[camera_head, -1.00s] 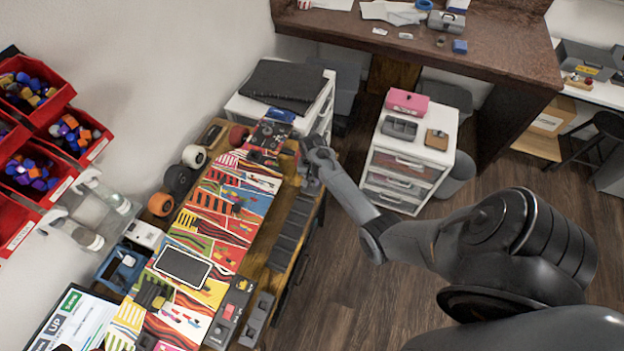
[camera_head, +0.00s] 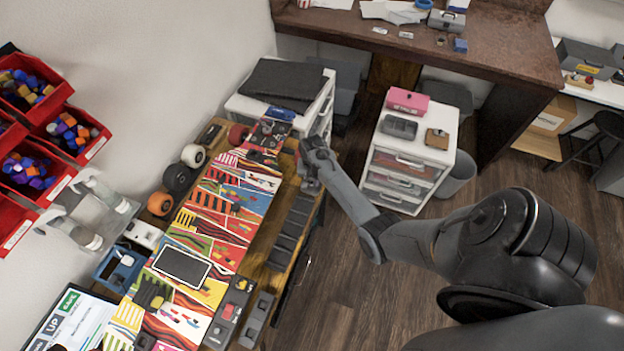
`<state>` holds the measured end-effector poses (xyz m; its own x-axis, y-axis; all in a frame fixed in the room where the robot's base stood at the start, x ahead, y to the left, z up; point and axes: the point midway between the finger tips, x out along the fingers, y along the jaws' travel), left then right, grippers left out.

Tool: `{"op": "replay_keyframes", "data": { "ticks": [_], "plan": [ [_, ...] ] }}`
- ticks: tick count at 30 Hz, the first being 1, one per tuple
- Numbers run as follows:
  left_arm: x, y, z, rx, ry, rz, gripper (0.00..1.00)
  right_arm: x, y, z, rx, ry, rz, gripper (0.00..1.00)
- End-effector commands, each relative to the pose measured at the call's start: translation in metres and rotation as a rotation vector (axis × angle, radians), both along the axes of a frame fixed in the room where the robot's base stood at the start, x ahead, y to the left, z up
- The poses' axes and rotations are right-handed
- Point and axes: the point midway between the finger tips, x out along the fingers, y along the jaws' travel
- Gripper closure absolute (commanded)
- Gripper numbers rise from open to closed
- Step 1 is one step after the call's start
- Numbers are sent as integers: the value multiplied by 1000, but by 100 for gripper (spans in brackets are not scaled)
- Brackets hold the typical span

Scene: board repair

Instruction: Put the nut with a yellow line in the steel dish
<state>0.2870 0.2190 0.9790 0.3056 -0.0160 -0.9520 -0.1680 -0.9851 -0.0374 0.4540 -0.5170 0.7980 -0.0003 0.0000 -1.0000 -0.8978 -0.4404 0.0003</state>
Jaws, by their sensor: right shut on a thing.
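My right gripper (camera_head: 309,183) is small and dark in the head view, above the right edge of the workbench near the far end of a dark compartment tray (camera_head: 291,232). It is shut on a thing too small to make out. I cannot pick out the nut with a yellow line or its marking. I cannot tell which container is the steel dish. My left gripper is not in view.
A colourful skateboard deck (camera_head: 228,207) fills the bench, with a phone-like device (camera_head: 182,267) on it. Wheels (camera_head: 178,178) line its left side. Red bins (camera_head: 77,133) hang at left. A white drawer unit (camera_head: 408,165) stands at right across open floor.

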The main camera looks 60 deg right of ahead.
Motion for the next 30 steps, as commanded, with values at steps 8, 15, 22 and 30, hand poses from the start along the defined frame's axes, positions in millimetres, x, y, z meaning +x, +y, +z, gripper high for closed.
{"op": "replay_keyframes", "data": {
  "ticks": [8,15,22,30],
  "plan": [
    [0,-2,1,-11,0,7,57,0,0,-1,-1,0,0,100],
    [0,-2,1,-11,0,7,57,0,0,-1,-1,0,0,100],
    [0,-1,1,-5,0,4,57,0,0,-4,0,0,0,100],
    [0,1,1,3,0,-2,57,0,0,-8,-1,0,0,100]
  ]
}}
